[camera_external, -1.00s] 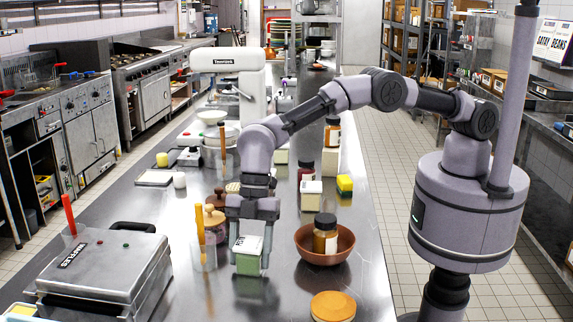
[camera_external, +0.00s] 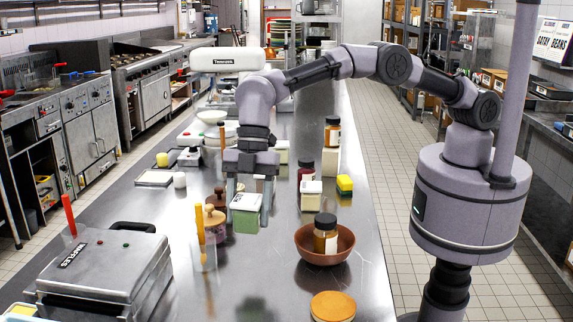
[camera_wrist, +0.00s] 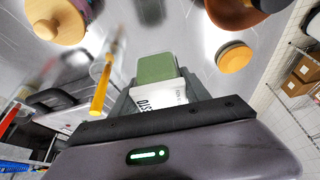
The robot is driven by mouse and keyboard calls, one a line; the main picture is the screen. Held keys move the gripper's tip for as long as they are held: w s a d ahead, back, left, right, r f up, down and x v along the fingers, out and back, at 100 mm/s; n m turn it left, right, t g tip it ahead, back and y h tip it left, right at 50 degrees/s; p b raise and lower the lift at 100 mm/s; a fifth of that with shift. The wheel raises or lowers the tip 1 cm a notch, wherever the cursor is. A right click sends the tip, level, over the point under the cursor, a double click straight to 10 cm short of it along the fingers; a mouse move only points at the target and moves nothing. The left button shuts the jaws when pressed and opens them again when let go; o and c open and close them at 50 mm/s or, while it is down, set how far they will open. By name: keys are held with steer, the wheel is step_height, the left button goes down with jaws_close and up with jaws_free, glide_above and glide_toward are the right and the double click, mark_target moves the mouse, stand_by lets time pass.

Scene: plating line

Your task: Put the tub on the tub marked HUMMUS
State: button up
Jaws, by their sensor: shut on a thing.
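My gripper (camera_external: 249,191) is shut on a green tub with a white lid (camera_external: 246,211), and holds it above the steel counter. The held tub (camera_wrist: 156,69) also shows in the wrist view between the fingers of my gripper (camera_wrist: 160,94); part of its lid lettering reads "STO". A white-lidded tub with a pale tan body (camera_external: 311,196) stands on the counter to the right, apart from the held one. Another light-lidded tub (camera_external: 281,152) stands farther back, partly hidden by my arm. I cannot read HUMMUS on any tub.
A brown bowl with a jar (camera_external: 346,240) stands right of the held tub. A round orange-topped item (camera_external: 332,306) lies in front. A clear container with a yellow-handled tool (camera_external: 203,257) and a waffle maker (camera_external: 100,268) are left. A yellow sponge (camera_external: 344,184) and dark-lidded jars stand at right.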

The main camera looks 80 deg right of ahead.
steer(key=s+d+r, duration=0.2)
steer(key=s+d, duration=0.3)
steer(key=d, duration=0.6)
steer(key=s+d+r, duration=0.1)
steer(key=s+d, duration=0.3)
steer(key=d, duration=0.8)
steer(key=s+d+n, duration=0.1)
steer(key=s+d, duration=0.4)
steer(key=s, duration=0.4)
steer(key=s+d, duration=0.4)
steer(key=s, duration=0.5)
glide_toward(311, 188)
steer(key=shift+s+a+f+p, duration=0.15)
steer(key=shift+a+f, duration=0.15)
steer(key=shift+a, duration=0.15)
steer(key=shift+w+a+f+p, duration=0.15)
steer(key=shift+a+f, duration=0.15)
steer(key=shift+a, duration=0.15)
steer(key=shift+w+f, duration=0.2)
steer(key=shift+f, duration=0.05)
step_height(311, 188, down, 3)
steer(key=shift+s+r+b, duration=0.1)
steer(key=shift+b, duration=0.5)
steer(key=shift+f, duration=0.25)
steer(key=o, duration=1.5)
steer(key=shift+o, duration=0.3)
steer(key=shift+r, duration=0.1)
